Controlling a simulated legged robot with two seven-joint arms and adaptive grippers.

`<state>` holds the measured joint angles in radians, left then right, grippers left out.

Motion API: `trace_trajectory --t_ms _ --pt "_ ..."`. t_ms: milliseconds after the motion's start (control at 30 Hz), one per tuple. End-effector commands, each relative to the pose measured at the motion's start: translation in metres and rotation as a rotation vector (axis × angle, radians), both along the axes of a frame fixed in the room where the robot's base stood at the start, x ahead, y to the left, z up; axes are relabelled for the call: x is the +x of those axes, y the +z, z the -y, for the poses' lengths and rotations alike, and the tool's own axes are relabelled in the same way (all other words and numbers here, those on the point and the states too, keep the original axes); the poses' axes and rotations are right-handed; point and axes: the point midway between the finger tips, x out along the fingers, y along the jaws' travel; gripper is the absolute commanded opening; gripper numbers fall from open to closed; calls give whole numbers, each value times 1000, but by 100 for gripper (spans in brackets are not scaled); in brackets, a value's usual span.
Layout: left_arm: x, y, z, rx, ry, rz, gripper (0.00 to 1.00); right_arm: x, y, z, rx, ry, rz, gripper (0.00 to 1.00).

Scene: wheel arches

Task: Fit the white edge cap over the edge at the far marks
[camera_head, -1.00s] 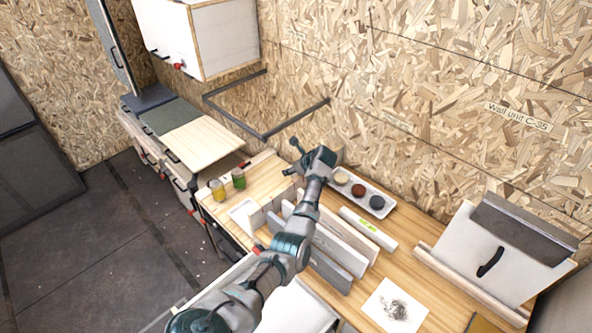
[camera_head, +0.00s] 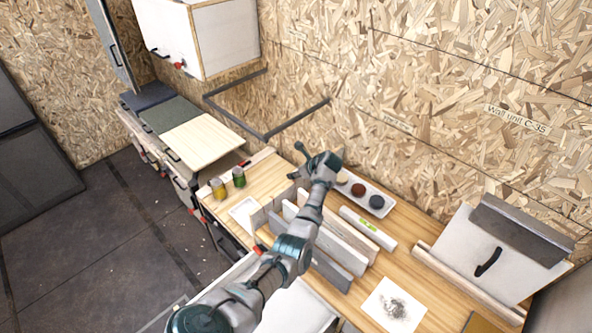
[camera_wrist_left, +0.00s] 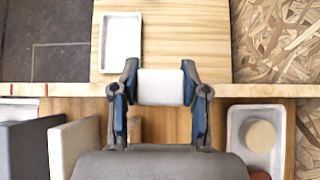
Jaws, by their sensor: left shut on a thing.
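My left gripper (camera_wrist_left: 160,90) is shut on a white edge cap (camera_wrist_left: 160,88), which lies across between its two fingertips in the left wrist view. A long straight wooden edge (camera_wrist_left: 240,91) runs crosswise behind the cap. Red marks (camera_wrist_left: 45,89) show at its left end. The cap overlaps this edge in the picture; I cannot tell whether they touch. In the head view my left gripper (camera_head: 315,165) is over the workbench, beyond the upright boards, and the cap cannot be made out there. My right gripper is not in view.
Several upright white and grey boards (camera_head: 345,243) stand on the workbench below my left arm. A dark wall bracket (camera_head: 265,134) juts out behind.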

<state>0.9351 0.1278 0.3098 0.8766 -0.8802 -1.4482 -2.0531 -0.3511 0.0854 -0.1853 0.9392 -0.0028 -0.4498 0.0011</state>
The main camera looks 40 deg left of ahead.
Motion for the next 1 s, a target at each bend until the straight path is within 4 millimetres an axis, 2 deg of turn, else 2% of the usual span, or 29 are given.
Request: trace_trajectory --t_ms 333,867,1000 --pt "1 1 8 3 -2 1 27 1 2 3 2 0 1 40" --pt "0 -9 -8 -1 -1 -1 27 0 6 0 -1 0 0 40" --pt "0 -10 -8 1 -1 -1 20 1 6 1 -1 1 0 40"
